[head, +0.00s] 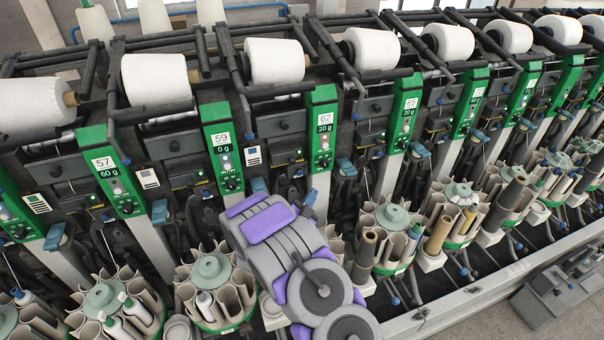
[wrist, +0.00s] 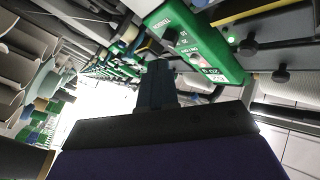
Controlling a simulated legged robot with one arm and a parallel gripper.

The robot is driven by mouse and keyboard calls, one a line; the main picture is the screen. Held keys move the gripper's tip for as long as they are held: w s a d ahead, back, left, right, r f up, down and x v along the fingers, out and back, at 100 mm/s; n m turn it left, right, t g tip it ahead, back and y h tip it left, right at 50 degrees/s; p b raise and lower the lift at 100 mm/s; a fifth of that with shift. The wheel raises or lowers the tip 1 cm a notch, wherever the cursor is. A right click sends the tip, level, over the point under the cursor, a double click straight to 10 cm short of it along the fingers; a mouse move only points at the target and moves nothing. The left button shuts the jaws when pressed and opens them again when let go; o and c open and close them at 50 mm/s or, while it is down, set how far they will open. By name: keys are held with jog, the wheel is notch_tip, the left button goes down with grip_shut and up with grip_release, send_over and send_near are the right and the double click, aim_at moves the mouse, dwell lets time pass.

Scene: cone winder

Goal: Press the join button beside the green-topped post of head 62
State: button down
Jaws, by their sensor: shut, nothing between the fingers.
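The green-topped post of head 62 (head: 322,127) stands right of centre in the head view, with a white 62 label, a 20 g display, small lit buttons (head: 323,142) and a black knob below. In the wrist view a green post (wrist: 195,45) reading 20 g lies tilted at upper right, with a small pale button (wrist: 195,57) on its face. I cannot tell which small control is the join button. My gripper (wrist: 157,78) is shut and empty in the wrist view, its tip just left of and below the post's face, seemingly apart.
Neighbouring green posts 59 (head: 222,147) and 65 (head: 404,112) flank head 62. White yarn cones (head: 274,61) sit above; bobbin magazines (head: 393,230) stand below. Blue levers (head: 309,198) and dark knobs (wrist: 280,75) stick out nearby. A grey rail (head: 470,290) runs along the front.

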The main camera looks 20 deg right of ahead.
aim_at(300, 173)
jog(key=w, duration=0.7)
jog(key=shift+a, duration=0.25)
jog(key=shift+a, duration=0.35)
jog(key=shift+d, duration=0.25)
jog(key=shift+a, duration=0.15)
dwell(0.3)
jog(key=shift+w+r+p, duration=0.1)
jog(key=shift+w+p, duration=0.2)
jog(key=shift+w, duration=0.45)
dwell(1.5)
jog(key=shift+s, duration=0.85)
